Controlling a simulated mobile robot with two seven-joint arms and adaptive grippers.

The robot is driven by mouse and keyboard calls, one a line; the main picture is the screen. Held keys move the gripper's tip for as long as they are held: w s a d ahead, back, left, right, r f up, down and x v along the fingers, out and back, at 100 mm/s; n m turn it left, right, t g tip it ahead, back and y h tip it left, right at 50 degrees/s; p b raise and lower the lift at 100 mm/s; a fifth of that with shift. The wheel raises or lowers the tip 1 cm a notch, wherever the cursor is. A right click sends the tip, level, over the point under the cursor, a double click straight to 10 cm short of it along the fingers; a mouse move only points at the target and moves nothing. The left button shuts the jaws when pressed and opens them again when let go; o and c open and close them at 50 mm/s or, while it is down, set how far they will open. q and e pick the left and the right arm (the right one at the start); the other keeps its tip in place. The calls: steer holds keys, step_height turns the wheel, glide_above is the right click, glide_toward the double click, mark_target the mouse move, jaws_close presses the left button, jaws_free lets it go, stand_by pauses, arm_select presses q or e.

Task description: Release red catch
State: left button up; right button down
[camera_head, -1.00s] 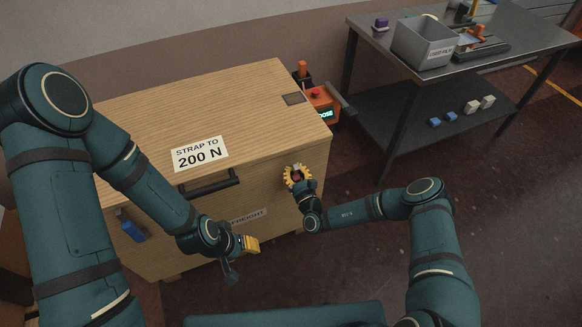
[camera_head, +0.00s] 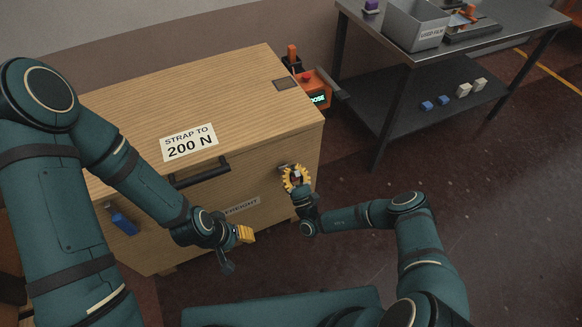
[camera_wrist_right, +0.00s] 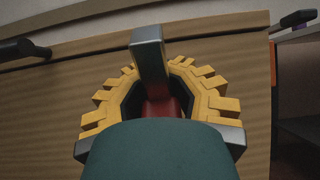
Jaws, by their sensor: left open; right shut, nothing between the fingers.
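The red catch (camera_wrist_right: 166,102) shows in the right wrist view as a red body with a grey metal bar (camera_wrist_right: 149,55) above it. It is at the right end of the wooden crate's front (camera_head: 238,185); in the head view it is mostly hidden by my right gripper. My right gripper (camera_head: 294,170) is shut, its yellow fingers curved around the red part in the wrist view (camera_wrist_right: 152,68). The bar hides where the fingertips meet, and I cannot tell whether they touch the catch. My left gripper (camera_head: 248,234) is open and empty, in front of the crate below its handle.
A blue catch (camera_head: 123,222) is at the crate's front left. A black handle (camera_head: 202,172) sticks out of the front. An orange device (camera_head: 314,88) stands behind the right side. A metal table (camera_head: 480,45) with a grey bin (camera_head: 415,25) is at the back right.

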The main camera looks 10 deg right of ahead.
steer(key=c, duration=0.7)
jaws_free()
steer(key=shift+o, duration=0.2)
steer(key=shift+f, duration=0.1)
steer(key=v, duration=1.2)
